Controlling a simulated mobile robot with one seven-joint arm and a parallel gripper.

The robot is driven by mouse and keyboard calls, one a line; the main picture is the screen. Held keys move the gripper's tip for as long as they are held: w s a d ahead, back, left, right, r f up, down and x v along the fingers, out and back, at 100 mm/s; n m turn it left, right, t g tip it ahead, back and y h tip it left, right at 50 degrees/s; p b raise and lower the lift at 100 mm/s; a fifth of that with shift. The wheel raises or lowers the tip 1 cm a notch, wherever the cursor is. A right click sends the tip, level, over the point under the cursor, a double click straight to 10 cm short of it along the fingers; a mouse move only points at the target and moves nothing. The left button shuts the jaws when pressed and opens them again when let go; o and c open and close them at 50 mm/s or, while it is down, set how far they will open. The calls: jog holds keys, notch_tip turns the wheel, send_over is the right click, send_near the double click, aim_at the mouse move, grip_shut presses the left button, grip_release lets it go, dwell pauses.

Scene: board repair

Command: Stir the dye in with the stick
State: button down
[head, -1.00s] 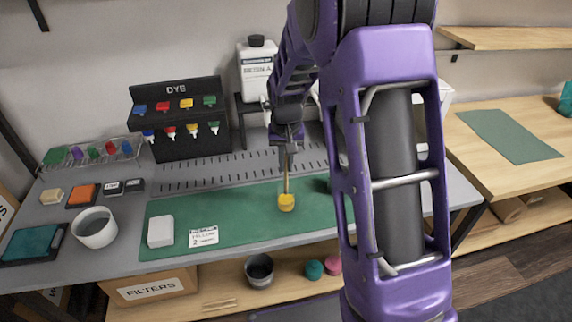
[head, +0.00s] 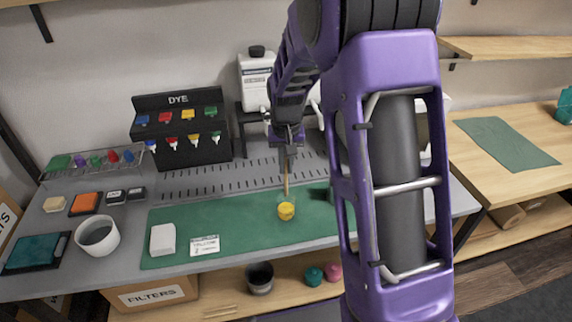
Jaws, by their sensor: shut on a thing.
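My gripper (head: 287,158) is shut on a thin wooden stick (head: 286,184) and points it downward. The stick's lower end reaches a small cup of yellow dye mix (head: 286,211) on the green mat (head: 240,217). The stick's tip is too small to make out, but it appears to be in the cup. A printed card (head: 205,245) lies on the mat, left of the cup. My arm covers the right part of the mat.
A black DYE rack (head: 179,130) with colored bottles stands at the back left. A white block (head: 163,239) and a white pot (head: 97,235) are left of the cup. A white resin jug (head: 256,79) stands behind my gripper. The mat between card and cup is clear.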

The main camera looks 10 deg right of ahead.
notch_tip(320, 180, up, 3)
jog(key=shift+r+p, duration=0.1)
jog(key=shift+p, duration=1.05)
jog(key=shift+r, duration=0.9)
